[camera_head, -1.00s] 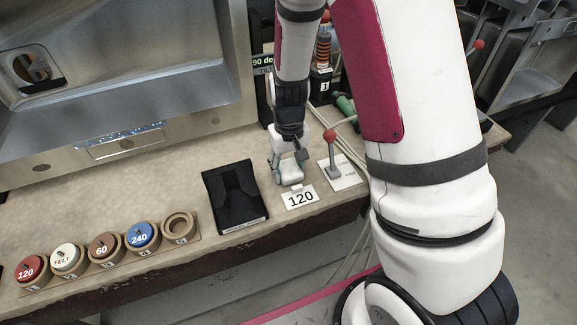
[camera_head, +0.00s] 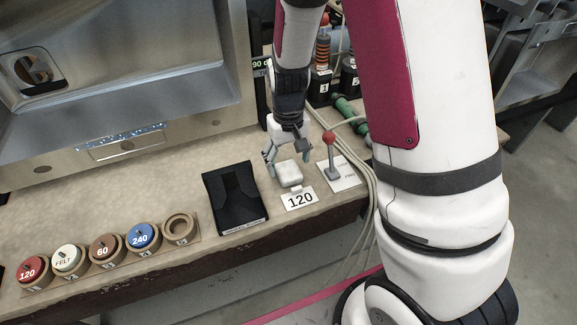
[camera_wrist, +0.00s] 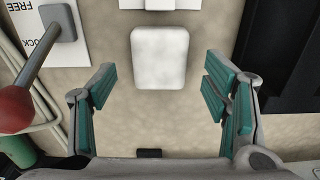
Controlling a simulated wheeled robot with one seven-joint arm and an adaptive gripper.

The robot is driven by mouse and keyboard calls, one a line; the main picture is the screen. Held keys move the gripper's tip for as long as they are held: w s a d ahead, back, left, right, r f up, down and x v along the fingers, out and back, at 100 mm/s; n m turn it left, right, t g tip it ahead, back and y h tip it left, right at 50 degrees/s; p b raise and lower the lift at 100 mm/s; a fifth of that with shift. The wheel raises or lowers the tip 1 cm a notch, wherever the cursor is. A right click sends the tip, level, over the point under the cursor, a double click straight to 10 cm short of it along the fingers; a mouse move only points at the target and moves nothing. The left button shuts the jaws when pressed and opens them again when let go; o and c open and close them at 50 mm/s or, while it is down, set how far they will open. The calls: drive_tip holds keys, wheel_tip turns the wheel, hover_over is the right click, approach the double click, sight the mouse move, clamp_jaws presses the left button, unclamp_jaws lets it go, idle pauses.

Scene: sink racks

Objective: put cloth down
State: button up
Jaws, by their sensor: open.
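The cloth appears as a small white padded block (camera_head: 289,173) lying flat on the bench, just behind the white "120" card (camera_head: 299,199). It also shows in the wrist view as a pale rounded rectangle (camera_wrist: 160,57), between and beyond the fingers. My gripper (camera_head: 287,157) is above and just behind it, pointing down. In the wrist view my gripper (camera_wrist: 160,85) has its teal-padded fingers spread wide with nothing between them, clear of the cloth on both sides.
A black stand (camera_head: 235,198) is to the left. A red-knobbed lever (camera_head: 331,155) on a white plate is close on the right, with hoses beyond it. Coloured discs in a wooden rack (camera_head: 103,247) lie at the left front. The bench's front edge (camera_head: 330,213) is near.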

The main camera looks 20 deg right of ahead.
sight(288, 169)
drive_tip(key=s+r, duration=0.3)
drive_tip(key=r, duration=0.6)
drive_tip(key=s+r, duration=0.3)
drive_tip(key=r, duration=0.5)
drive_tip(key=s+r+t, duration=0.1)
drive_tip(key=s+r, duration=0.3)
drive_tip(key=s, duration=0.5)
drive_tip(key=s+r+t, duration=0.1)
drive_tip(key=s+r, duration=0.3)
drive_tip(key=s, duration=0.6)
drive_tip(key=shift+s+t+p, duration=0.15)
drive_tip(key=shift+t+p, duration=0.25)
drive_tip(key=shift+p, duration=0.05)
drive_tip(key=shift+d+r, duration=0.1)
